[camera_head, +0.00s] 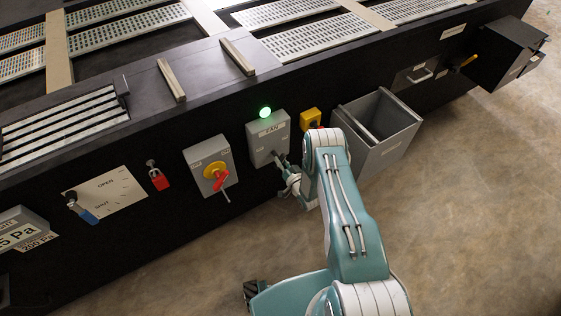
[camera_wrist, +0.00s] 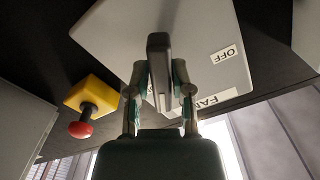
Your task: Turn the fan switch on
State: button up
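The fan switch is a light grey box (camera_head: 267,142) on the black machine side, with a FAN label and a lit green lamp (camera_head: 265,112) above it. In the wrist view the box face (camera_wrist: 205,30) appears upside down, with an OFF label (camera_wrist: 226,54) right of a dark lever (camera_wrist: 158,62). My gripper (camera_wrist: 159,78) has its fingers on both sides of this lever and looks closed on it. In the head view my gripper (camera_head: 285,165) is at the lower front of the box. The lever itself is mostly hidden there, and no ON label is readable.
A yellow box with a red button (camera_head: 310,119) sits just right of the fan box. An open grey bin (camera_head: 378,135) stands farther right. A grey box with a red and yellow rotary handle (camera_head: 214,172) is to the left. The floor in front is clear.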

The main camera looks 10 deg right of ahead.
jog(key=shift+o, duration=0.6)
jog(key=shift+s, duration=0.1)
jog(key=v, duration=1.1)
jog(key=shift+s, duration=0.35)
jog(key=shift+w+d+r, duration=0.1)
jog(key=shift+d, duration=0.05)
